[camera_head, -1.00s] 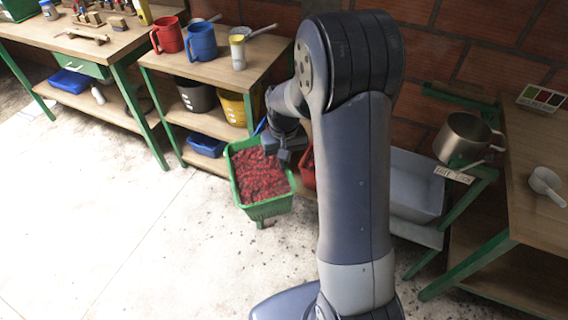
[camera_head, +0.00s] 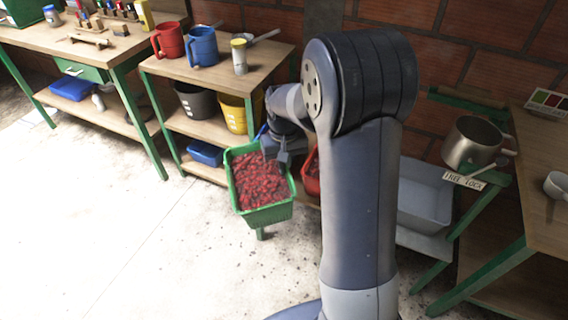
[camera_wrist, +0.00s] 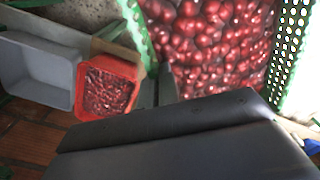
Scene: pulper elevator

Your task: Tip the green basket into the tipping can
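The green basket (camera_head: 265,215), full of red cherries, is in the middle of the head view, in front of the low shelves and above the floor. My gripper (camera_head: 284,157) is at its back right rim and appears shut on it; the arm hides part of the hold. In the wrist view, the basket's perforated wall (camera_wrist: 135,25) and the cherries fill the upper right, with a dark finger (camera_wrist: 156,88) against the wall. A metal can (camera_head: 470,143), seemingly the tipping can, stands on a green frame to the right, apart from the basket, behind a small lettered sign (camera_head: 464,180).
A red container (camera_head: 311,178) with cherries is right behind the basket. A grey bin (camera_head: 424,200) stands below the can. A bench (camera_head: 548,190) is at right. Mugs (camera_head: 203,47) stand on the shelf top (camera_head: 160,68). The floor at left (camera_head: 120,220) is open.

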